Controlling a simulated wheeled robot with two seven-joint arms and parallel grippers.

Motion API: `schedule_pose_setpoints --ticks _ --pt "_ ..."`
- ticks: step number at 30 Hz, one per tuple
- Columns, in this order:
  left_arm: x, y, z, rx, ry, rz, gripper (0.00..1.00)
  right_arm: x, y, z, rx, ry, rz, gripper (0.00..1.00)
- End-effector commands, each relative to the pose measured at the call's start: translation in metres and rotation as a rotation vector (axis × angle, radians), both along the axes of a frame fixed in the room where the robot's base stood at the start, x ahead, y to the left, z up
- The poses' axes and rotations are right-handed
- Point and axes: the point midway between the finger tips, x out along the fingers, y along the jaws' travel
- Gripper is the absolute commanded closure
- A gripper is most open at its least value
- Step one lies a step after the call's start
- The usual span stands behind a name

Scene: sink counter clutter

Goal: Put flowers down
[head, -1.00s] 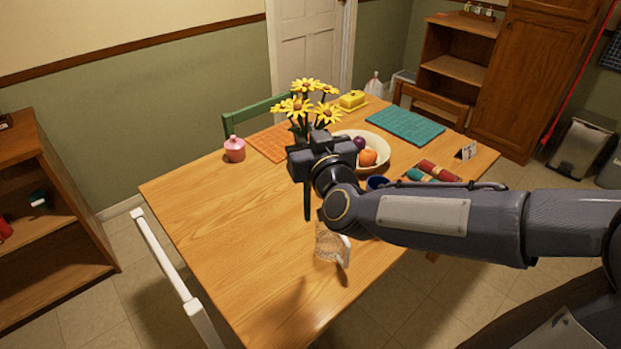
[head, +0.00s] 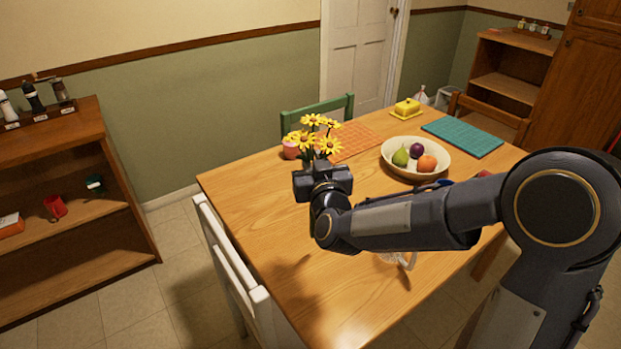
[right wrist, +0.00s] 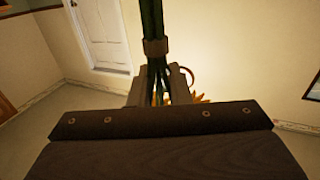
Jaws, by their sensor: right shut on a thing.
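The yellow flowers (head: 316,137) show in the head view above the far side of my right gripper (head: 322,172). In the right wrist view, green stems (right wrist: 153,30) with a brown band pass between the fingers of the right gripper (right wrist: 160,85), which is shut on them. A little yellow petal shows behind the fingers there. The gripper is over the left part of the wooden table (head: 250,215). The lower stem ends are hidden in the head view by the gripper and arm. My left gripper is in neither view.
A bowl of fruit (head: 440,169), a teal mat (head: 462,137), an orange mat (head: 355,142) and a yellow butter dish (head: 406,108) are on the table. A pink jar (head: 290,149) is behind the flowers. A clear pitcher (head: 408,261) is partly behind my arm. The table's left part is clear.

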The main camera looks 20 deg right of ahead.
Motion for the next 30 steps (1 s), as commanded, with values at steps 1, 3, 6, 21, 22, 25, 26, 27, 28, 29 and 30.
schedule_pose_setpoints --ticks 1,3,6,21,22,25,26,27,28,29,30 --pt "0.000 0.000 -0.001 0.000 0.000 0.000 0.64 0.007 0.001 -0.010 0.000 0.002 -0.001 1.00" --pt "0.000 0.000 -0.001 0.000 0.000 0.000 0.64 0.013 0.002 -0.016 0.000 0.001 -0.001 1.00" --pt "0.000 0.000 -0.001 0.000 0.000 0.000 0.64 0.018 0.003 -0.021 0.001 -0.002 -0.001 1.00" --pt "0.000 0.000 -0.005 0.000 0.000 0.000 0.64 0.024 0.004 -0.058 0.003 -0.004 0.001 1.00" --pt "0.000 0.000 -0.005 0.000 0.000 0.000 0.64 0.024 0.004 -0.058 0.003 -0.004 0.001 1.00" --pt "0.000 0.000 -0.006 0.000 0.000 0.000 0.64 0.024 0.004 -0.059 0.003 -0.003 0.001 1.00" --pt "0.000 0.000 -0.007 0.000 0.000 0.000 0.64 0.024 0.004 -0.060 0.003 -0.003 0.001 1.00" --pt "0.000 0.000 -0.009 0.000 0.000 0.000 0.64 0.024 0.004 -0.062 0.003 -0.003 0.001 1.00" --pt "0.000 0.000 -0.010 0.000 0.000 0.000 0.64 0.024 0.004 -0.063 0.003 -0.003 0.001 1.00" --pt "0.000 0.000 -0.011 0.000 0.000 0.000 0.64 0.024 0.004 -0.063 0.003 -0.003 0.001 1.00" --pt "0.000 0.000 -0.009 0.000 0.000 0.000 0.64 0.024 0.004 -0.062 0.003 -0.002 0.001 0.79"
